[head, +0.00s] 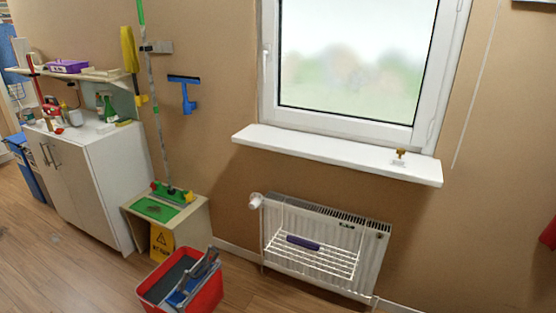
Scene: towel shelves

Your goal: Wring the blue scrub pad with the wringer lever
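A red bucket (207,290) stands on the floor at the bottom, left of the middle, cut off by the lower edge. A blue and grey wringer (184,288) sits at its right side, with a grey lever-like bar (203,264) slanting up. Dark grey shows inside the bucket's left part. I cannot tell whether a blue scrub pad is in the wringer or whether the blue there is the wringer itself. A dark purple-blue oblong item (303,242) lies on the white wire rack (325,262) at the radiator. My gripper is not in view.
A low stand (188,229) with a green top and a yellow warning sign (161,242) is behind the bucket. A white cabinet (85,175) stands at left, a radiator (369,262) at right. A brass item (400,153) is on the windowsill (330,151). Floor left of the bucket is clear.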

